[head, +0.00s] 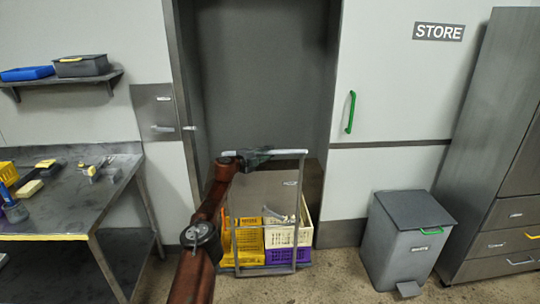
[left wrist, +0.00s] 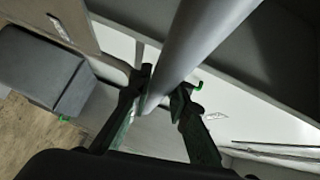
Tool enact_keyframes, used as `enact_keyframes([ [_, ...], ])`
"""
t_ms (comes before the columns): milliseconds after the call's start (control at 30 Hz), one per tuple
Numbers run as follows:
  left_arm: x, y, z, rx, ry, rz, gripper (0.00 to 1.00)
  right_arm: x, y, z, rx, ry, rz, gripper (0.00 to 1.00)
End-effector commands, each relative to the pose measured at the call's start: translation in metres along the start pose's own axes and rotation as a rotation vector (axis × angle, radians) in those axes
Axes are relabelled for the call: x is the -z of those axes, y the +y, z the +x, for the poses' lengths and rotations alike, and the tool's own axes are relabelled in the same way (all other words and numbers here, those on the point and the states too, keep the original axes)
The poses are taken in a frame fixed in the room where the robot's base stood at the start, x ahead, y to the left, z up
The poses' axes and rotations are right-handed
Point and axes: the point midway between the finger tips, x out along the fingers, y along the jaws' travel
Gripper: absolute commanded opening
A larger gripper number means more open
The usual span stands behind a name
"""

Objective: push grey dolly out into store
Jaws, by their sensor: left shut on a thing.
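The grey dolly (head: 302,185) stands at the foot of the doorway, its upright tube handle facing me. It carries orange (head: 240,252), cream (head: 285,237) and purple (head: 283,256) crates near the floor. My left gripper (head: 254,158) is at the left part of the dolly's top bar. In the left wrist view, the fingers of my left gripper (left wrist: 160,98) sit on either side of the thick grey bar (left wrist: 205,40) and are shut on it. My right gripper is in neither view.
The doorway's frame (head: 184,110) is close left of the dolly. A STORE sign (head: 438,32) and green handle (head: 350,112) are on the wall to the right. A grey pedal bin (head: 405,245) and steel cabinet (head: 500,170) stand right; a steel bench (head: 65,215) stands left.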

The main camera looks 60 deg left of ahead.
Motion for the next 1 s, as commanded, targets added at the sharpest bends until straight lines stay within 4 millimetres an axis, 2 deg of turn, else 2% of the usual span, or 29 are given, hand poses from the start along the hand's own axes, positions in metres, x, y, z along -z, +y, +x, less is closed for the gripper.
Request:
enact_keyframes([
  [233, 0.0021, 0.0008, 0.0013, -0.001, 0.003, 0.000, 0.00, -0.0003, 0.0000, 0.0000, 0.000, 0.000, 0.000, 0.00],
  [267, 0.0022, 0.0008, 0.0013, -0.001, 0.003, 0.000, 0.19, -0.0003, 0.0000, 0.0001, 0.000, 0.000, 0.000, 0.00],
  [500, -0.0001, 0.0003, 0.0000, 0.000, 0.000, 0.000, 0.35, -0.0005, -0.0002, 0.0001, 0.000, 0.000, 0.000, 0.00],
  [1000, -0.0037, 0.0031, -0.0049, -0.002, -0.004, 0.000, 0.35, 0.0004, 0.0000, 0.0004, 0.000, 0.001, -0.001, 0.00],
])
